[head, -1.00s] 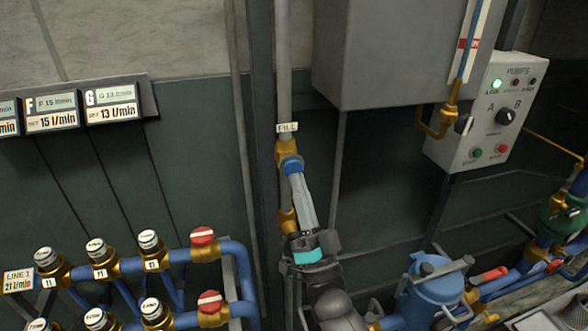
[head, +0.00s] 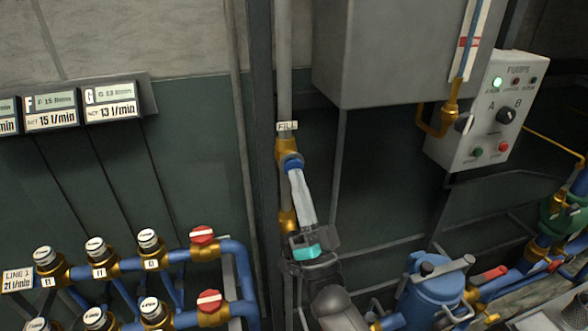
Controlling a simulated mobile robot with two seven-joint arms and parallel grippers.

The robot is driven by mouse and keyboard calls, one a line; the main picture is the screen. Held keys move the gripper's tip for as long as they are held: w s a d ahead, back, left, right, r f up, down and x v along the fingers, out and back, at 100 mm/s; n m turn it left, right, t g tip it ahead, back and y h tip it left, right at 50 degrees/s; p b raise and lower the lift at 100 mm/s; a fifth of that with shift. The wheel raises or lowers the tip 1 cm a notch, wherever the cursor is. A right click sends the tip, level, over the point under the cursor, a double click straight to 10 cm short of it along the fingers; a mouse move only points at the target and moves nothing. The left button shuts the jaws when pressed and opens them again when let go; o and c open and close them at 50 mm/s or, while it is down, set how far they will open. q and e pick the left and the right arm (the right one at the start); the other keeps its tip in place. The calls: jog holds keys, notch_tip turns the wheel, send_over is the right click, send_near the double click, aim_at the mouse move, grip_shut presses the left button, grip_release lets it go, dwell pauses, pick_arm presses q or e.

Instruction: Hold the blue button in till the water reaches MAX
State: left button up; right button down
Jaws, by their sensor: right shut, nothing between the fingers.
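The blue button (head: 291,161) sits on a brass valve (head: 287,147) under the FILL label (head: 287,127), on the vertical grey pipe. My right gripper (head: 295,170) comes up from below, shut and empty, with its fingertips at the button. They look in contact with it, but I cannot tell how far it is pushed in. The sight tube (head: 473,40) on the grey tank (head: 392,45) shows blue water and a red mark beside it; its top is cut off by the frame. The MAX lettering cannot be read. My left gripper is not in view.
A pump panel (head: 487,110) with a lit green lamp and an A/B knob is at the right. A blue pump housing (head: 432,290) is at the lower right.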

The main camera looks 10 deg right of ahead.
jog(key=shift+w+b, duration=0.4)
jog(key=shift+w, duration=0.3)
dwell(0.7)
jog(key=shift+s, duration=0.1)
dwell(2.3)
jog(key=shift+s+p, duration=0.55)
jog(key=shift+s, duration=0.35)
jog(key=s+p, duration=0.2)
jog(key=s, duration=0.3)
jog(key=shift+d, duration=0.1)
